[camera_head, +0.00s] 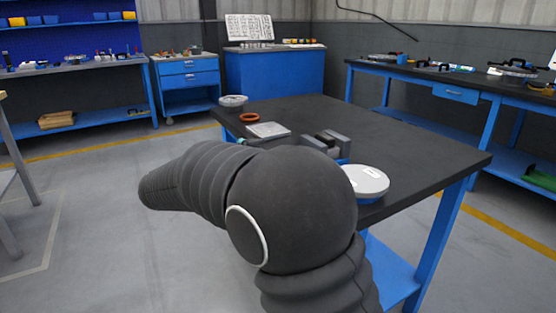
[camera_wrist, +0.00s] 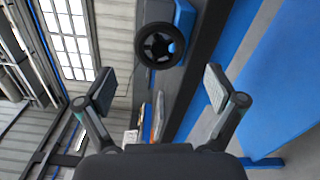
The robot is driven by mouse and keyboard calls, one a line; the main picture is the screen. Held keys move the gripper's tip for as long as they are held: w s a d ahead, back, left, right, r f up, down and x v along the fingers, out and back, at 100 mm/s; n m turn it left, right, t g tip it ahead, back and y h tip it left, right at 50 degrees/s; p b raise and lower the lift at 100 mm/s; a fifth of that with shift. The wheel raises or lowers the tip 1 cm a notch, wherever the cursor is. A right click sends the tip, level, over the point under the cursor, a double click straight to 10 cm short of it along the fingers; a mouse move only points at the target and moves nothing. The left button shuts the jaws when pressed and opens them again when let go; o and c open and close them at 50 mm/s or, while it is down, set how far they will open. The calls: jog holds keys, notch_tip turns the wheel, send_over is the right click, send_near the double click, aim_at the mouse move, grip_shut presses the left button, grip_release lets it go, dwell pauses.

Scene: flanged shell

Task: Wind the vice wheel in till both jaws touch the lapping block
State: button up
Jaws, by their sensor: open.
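The vice's black spoked wheel (camera_wrist: 160,46) shows in the wrist view, beyond my fingertips and roughly centred between them. Part of the blue vice body (camera_wrist: 184,18) shows beside it. My gripper (camera_wrist: 160,88) is open, with its two fingers wide apart and nothing between them. The wheel is apart from the fingers. In the head view, the vice (camera_head: 333,144) stands on the dark bench with its grey jaws partly showing. My arm hides its near side, the wheel and my gripper there. I cannot clearly make out the lapping block or its contact with the jaws.
The dark bench top (camera_head: 420,150) also holds a white round disc (camera_head: 366,181) near its front edge, a grey plate (camera_head: 268,130), an orange ring (camera_head: 249,117) and a round grey container (camera_head: 233,101). The bench's right side is clear. Open floor (camera_head: 100,220) lies at left.

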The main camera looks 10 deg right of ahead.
jog(key=v, duration=0.5)
jog(key=shift+s+a, duration=0.1)
